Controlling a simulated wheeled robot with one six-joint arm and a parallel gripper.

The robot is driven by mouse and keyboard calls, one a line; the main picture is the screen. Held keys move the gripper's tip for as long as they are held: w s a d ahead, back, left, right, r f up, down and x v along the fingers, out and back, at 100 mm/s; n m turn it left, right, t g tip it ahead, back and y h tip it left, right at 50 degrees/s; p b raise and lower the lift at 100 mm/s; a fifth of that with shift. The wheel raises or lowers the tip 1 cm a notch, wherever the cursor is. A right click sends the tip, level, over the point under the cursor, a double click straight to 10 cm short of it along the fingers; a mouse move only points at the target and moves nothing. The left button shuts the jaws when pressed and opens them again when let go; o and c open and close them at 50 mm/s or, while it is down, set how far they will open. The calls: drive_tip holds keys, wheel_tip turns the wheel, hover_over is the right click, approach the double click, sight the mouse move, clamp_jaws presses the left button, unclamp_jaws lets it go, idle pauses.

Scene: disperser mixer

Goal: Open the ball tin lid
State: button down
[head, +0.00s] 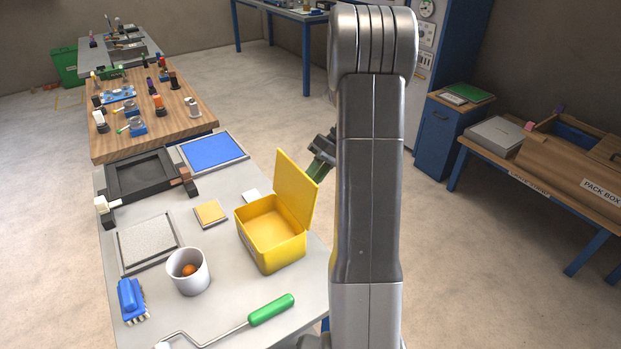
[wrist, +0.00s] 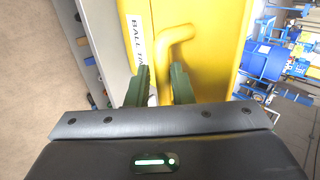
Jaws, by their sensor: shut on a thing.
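The yellow ball tin (head: 270,232) stands on the grey table with its box part open at the top. Its yellow lid (head: 295,187) is raised, roughly upright and leaning a little back on the right side of the tin. My gripper (head: 316,172) is at the outer side of the raised lid, partly hidden by the lid and my arm. In the wrist view, the green fingers of my gripper (wrist: 158,88) are on both sides of a bent yellow handle (wrist: 174,42) and shut on it. A label (wrist: 137,40) beginning "BALL" shows beside the handle.
A white cup (head: 189,274) with an orange ball stands left of the tin. A green-handled tool (head: 270,309), a blue brush (head: 131,299) and a yellow pad (head: 210,213) lie nearby. A pack box (head: 590,165) stands on a bench at right.

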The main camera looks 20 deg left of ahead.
drive_tip(key=c, duration=1.5)
unclamp_jaws()
drive_tip(key=shift+w+d+f, duration=0.2)
drive_tip(key=shift+d+f, duration=0.2)
drive_tip(key=shift+f, duration=0.25)
drive_tip(key=shift+o, duration=0.5)
drive_tip(key=shift+w+d, duration=0.15)
drive_tip(key=shift+w, duration=0.15)
drive_tip(key=shift+s+r, duration=0.1)
drive_tip(key=shift+r, duration=0.05)
drive_tip(key=shift+a+r, duration=0.15)
drive_tip(key=shift+a, duration=0.05)
drive_tip(key=v, duration=1.3)
drive_tip(key=shift+d+r, duration=0.2)
drive_tip(key=shift+r, duration=0.05)
drive_tip(key=shift+a, duration=0.1)
drive_tip(key=x, duration=1.1)
drive_tip(key=shift+f, duration=0.2)
